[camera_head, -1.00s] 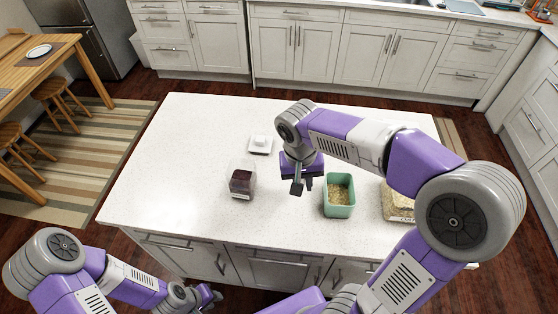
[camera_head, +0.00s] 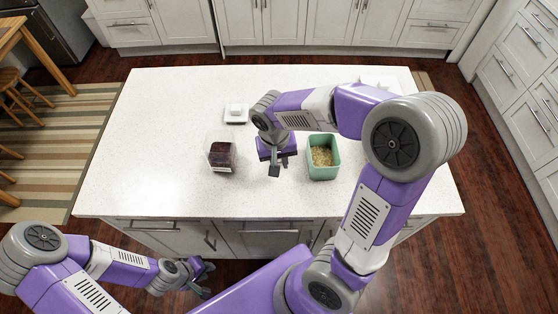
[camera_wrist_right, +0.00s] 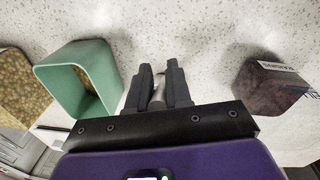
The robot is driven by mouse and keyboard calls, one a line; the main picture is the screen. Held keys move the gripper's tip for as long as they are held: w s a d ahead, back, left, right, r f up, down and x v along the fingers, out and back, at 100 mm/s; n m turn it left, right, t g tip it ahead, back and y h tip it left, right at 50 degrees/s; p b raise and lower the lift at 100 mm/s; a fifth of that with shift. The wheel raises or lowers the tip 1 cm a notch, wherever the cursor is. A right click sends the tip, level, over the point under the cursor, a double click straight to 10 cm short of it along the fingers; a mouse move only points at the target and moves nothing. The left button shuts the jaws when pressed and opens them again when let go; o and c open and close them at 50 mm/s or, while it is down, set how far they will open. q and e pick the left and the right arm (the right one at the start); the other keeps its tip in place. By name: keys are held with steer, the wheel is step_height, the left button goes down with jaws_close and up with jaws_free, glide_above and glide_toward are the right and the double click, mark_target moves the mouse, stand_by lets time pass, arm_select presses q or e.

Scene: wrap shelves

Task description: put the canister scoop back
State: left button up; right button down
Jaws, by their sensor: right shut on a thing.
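My right gripper (camera_head: 275,170) is over the island counter between two containers. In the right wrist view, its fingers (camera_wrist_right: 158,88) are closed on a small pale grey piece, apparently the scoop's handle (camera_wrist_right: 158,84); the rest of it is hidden. A green open bin with grain (camera_head: 322,158) stands just right of the gripper, and at left in the wrist view (camera_wrist_right: 100,75). My left gripper (camera_head: 203,277) is open and empty in front of the counter.
A small white object on a white base (camera_head: 236,114) sits on the counter (camera_head: 150,130) behind the dark canister. A further container of grain (camera_wrist_right: 20,85) shows beyond the green bin in the wrist view; my right arm hides it in the head view. The counter's left side is clear.

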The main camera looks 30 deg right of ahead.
steer(key=shift+f, duration=0.1)
steer(key=c, duration=1)
jaws_free()
steer(key=shift+c, duration=0.2)
steer(key=shift+r, duration=0.3)
step_height(320, 180, up, 12)
steer(key=a+p, duration=0.1)
steer(key=p, duration=0.1)
steer(key=shift+f+p, duration=0.15)
steer(key=shift+p, duration=0.25)
steer(key=shift+w, duration=0.1)
